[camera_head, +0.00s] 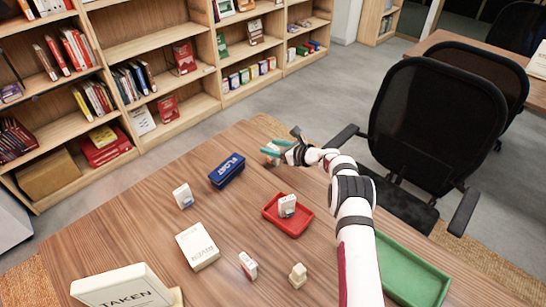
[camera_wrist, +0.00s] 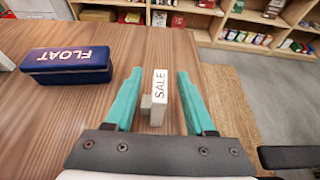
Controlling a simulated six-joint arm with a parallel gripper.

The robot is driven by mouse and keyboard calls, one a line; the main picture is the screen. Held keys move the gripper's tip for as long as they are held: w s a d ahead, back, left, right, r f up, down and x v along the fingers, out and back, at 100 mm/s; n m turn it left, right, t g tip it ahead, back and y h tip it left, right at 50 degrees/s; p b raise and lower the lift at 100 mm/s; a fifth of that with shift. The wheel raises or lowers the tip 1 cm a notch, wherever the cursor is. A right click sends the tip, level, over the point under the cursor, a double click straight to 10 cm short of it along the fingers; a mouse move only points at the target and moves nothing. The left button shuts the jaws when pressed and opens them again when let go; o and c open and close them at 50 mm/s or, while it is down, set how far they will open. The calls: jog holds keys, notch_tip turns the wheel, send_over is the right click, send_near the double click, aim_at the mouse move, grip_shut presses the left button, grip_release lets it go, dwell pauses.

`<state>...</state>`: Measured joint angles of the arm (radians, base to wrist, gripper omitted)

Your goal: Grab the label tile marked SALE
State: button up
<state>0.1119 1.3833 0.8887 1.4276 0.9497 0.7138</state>
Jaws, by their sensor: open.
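The white label tile marked SALE (camera_wrist: 159,100) stands upright on the wooden table in the wrist view, with a small block at its lower left side. My gripper (camera_wrist: 159,76) is open, with one teal finger on each side of the tile. In the head view my gripper (camera_head: 274,150) is near the table's far edge, and the tile is mostly hidden there by the fingers.
A blue FLOAT box (camera_head: 227,171) lies left of my gripper. A red tray (camera_head: 270,214) holds a small tile (camera_head: 287,205). Other small tiles (camera_head: 183,196), a white box (camera_head: 197,246), a TAKEN sign (camera_head: 122,289) and a green tray (camera_head: 440,284) are nearer. A chair (camera_head: 425,130) stands right.

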grip_shut()
dwell(0.4)
